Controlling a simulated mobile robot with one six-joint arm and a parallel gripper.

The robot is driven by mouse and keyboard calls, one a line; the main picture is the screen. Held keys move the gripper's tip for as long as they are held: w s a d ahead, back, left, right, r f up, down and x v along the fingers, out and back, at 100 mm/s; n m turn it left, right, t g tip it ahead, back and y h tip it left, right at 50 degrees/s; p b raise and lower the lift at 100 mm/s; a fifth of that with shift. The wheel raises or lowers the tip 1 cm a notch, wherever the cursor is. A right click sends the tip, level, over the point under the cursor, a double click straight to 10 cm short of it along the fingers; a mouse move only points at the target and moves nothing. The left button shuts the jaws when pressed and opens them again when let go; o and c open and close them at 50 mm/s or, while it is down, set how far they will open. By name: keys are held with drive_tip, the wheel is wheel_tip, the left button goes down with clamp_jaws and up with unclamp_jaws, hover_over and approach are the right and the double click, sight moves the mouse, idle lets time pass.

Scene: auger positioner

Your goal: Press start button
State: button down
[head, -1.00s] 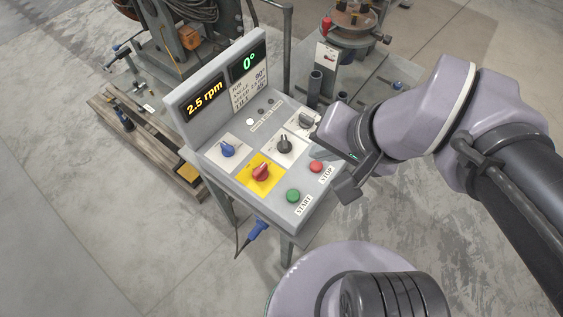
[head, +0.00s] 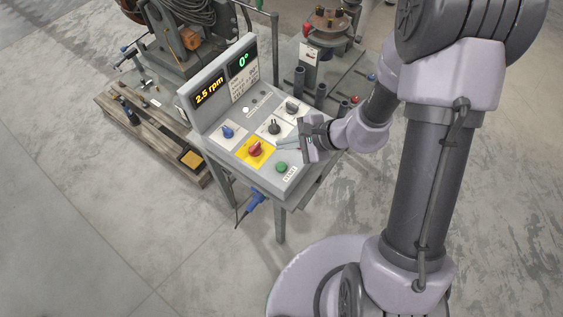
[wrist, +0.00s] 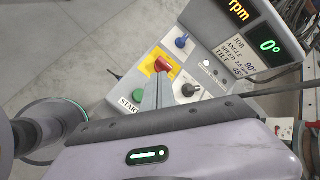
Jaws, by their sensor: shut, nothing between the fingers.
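The green start button (head: 281,167) is at the near end of the sloped grey control panel (head: 215,145), above a START label. In the wrist view, part of the start button (wrist: 141,96) shows left of my fingers. My gripper (head: 281,145) is shut and empty. Its fingers point left over the panel, between the start button and the black knob, with the tips near the red knob in the picture. I cannot tell their height above the panel.
A red knob (head: 255,149) on a yellow plate, a blue knob (head: 228,132) and black knobs stand up from the panel. The displays (head: 209,93) read 2.5 rpm and 0°. A positioner table (head: 330,40) stands behind.

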sight(284, 167)
drive_tip(key=shift+f, duration=0.1)
wheel_tip(284, 167, down, 8)
drive_tip(key=b, duration=0.6)
drive_tip(key=shift+f, duration=0.25)
drive_tip(key=shift+f+b, duration=0.15)
drive_tip(key=shift+b, duration=0.25)
idle(1.2)
drive_tip(key=shift+f+b, duration=0.3)
drive_tip(key=shift+b, duration=0.25)
